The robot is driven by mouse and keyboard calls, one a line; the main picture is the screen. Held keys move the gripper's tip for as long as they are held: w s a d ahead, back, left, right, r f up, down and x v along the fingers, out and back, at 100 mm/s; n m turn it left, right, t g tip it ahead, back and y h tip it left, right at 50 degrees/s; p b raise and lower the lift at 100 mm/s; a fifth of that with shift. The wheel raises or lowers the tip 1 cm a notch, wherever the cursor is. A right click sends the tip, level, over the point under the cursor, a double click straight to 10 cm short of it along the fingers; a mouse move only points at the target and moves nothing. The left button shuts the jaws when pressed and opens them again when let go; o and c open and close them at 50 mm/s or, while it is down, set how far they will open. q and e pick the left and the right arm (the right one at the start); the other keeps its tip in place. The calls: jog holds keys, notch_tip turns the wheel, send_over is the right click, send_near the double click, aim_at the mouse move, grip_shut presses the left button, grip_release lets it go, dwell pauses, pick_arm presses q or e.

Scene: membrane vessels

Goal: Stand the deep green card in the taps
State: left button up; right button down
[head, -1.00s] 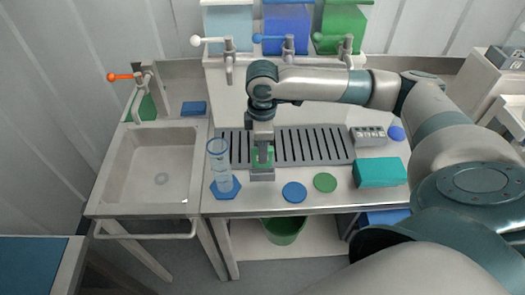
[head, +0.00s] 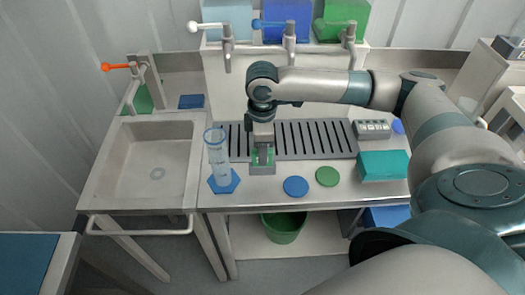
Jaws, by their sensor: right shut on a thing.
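My right gripper (head: 262,155) points straight down over the front edge of the drain grate. It is shut on a small deep green card (head: 271,155), which its fingers partly hide. The card's lower edge is at a small grey block (head: 262,170) on the counter; I cannot tell whether it sits in it. Three taps stand at the back, with a white lever, a blue lever (head: 289,42) and a green lever (head: 349,40), under light blue, blue and green vessels. Another tap (head: 138,85) with an orange lever is at the sink. My left gripper is out of view.
A glass cylinder (head: 217,155) on a blue hexagonal base stands close left of the gripper. Blue (head: 295,187) and green (head: 327,177) discs lie right of the block. A teal box (head: 383,165) is farther right. The sink (head: 155,170) is empty.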

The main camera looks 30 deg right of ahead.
jog(key=shift+f, duration=0.35)
jog(key=shift+f, duration=0.1)
jog(key=shift+f+p, duration=0.2)
jog(key=shift+p, duration=0.45)
dwell(0.7)
jog(key=c, duration=1.6)
grip_release()
jog(key=shift+r, duration=0.1)
jog(key=shift+r+b, duration=1.4)
jog(key=shift+r, duration=7.2)
